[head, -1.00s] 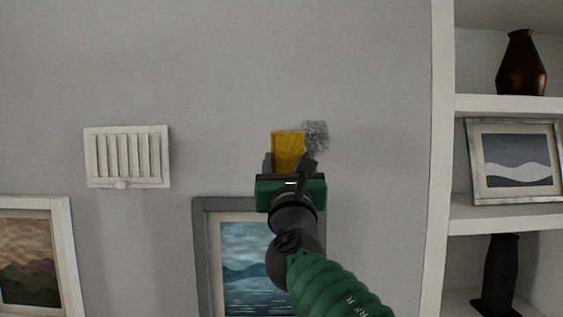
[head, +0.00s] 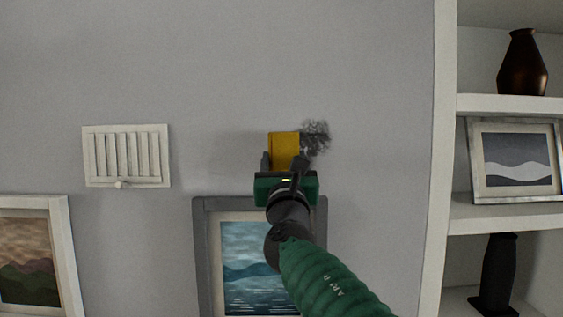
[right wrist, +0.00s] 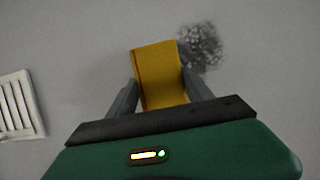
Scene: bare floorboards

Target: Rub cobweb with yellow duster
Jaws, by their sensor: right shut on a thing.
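The cobweb (head: 317,136) is a dark grey, wispy patch on the grey wall. It also shows in the right wrist view (right wrist: 201,47), just right of the duster. The yellow duster (head: 284,149) is a block with a darker left edge, seen upright in the right wrist view (right wrist: 161,75). My right gripper (head: 283,163) is shut on the duster, with a dark finger on each side of it. The duster overlaps the cobweb's left edge in the head view; I cannot tell whether it touches the wall. My left gripper is not in view.
A white vent (head: 127,156) is on the wall at the left. A grey-framed sea picture (head: 203,250) hangs below my right gripper, and a white-framed picture (head: 62,240) at lower left. A white shelf unit (head: 505,104) with a brown vase (head: 522,65) stands at the right.

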